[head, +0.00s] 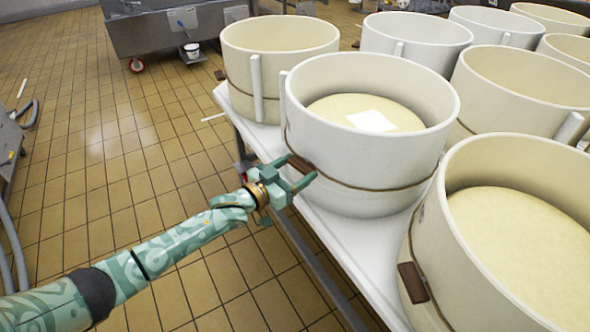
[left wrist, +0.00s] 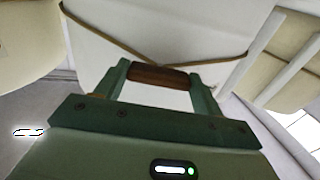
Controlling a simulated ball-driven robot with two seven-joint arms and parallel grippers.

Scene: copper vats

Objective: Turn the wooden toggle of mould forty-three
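A white round mould (head: 368,130) stands on the white table, with a brown cord around it and pale cheese inside bearing a white square sheet. Its brown wooden toggle (head: 301,163) sits on the cord at the front left side. My left gripper (head: 299,172) is at this toggle. In the left wrist view the toggle (left wrist: 158,75) lies crosswise between the two fingertips (left wrist: 160,77), which meet both its ends, with the cord running off on either side. I cannot read a number on the mould. My right gripper is out of view.
Another mould (head: 500,230) with a wooden toggle (head: 413,283) stands close at right. A further mould (head: 280,65) stands behind at left, and several more fill the back right. The table edge (head: 300,215) runs below my gripper.

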